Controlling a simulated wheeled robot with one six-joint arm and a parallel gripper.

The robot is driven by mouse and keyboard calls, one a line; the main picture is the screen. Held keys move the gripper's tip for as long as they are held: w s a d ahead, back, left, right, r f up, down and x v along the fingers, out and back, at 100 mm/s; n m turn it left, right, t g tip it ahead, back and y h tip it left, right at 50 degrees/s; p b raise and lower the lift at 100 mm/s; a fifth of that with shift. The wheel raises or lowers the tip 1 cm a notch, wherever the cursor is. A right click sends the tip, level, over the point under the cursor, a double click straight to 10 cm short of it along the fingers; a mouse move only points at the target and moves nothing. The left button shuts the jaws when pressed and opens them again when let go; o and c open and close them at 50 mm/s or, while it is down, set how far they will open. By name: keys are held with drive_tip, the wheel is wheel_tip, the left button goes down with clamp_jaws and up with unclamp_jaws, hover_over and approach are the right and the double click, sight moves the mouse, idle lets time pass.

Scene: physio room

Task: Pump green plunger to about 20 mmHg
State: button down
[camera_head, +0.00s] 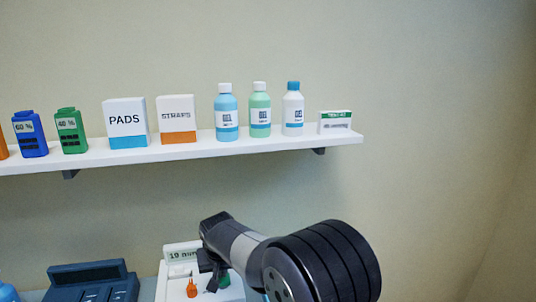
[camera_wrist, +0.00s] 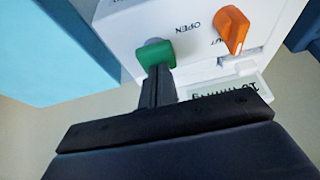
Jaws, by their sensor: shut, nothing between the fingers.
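The green plunger (camera_wrist: 155,53) sticks out of a white pump unit (camera_wrist: 125,28) in the wrist view. In the head view the green plunger (camera_head: 225,280) is partly hidden beside my gripper (camera_head: 213,282). My gripper (camera_wrist: 158,72) is shut and empty, its fingertips at the plunger's face, touching or nearly so. The unit's display (camera_head: 183,255) reads about 19 mm, its end hidden by my arm. The display (camera_wrist: 228,90) is upside down and partly covered in the wrist view. An orange knob (camera_wrist: 232,28) sits beside an OPEN label; it also shows in the head view (camera_head: 191,289).
A dark blue device (camera_head: 90,280) stands left of the unit. A wall shelf (camera_head: 200,148) above carries a PADS box (camera_head: 126,122), a STRAPS box (camera_head: 176,119), several bottles and coloured containers. The wall right of my arm is clear.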

drive_tip(key=shift+f, duration=0.15)
drive_tip(key=shift+r+p, duration=1.45)
drive_tip(key=shift+r, duration=0.7)
wheel_tip(320, 180, up, 5)
drive_tip(key=p, duration=0.3)
drive_tip(key=shift+p, duration=0.3)
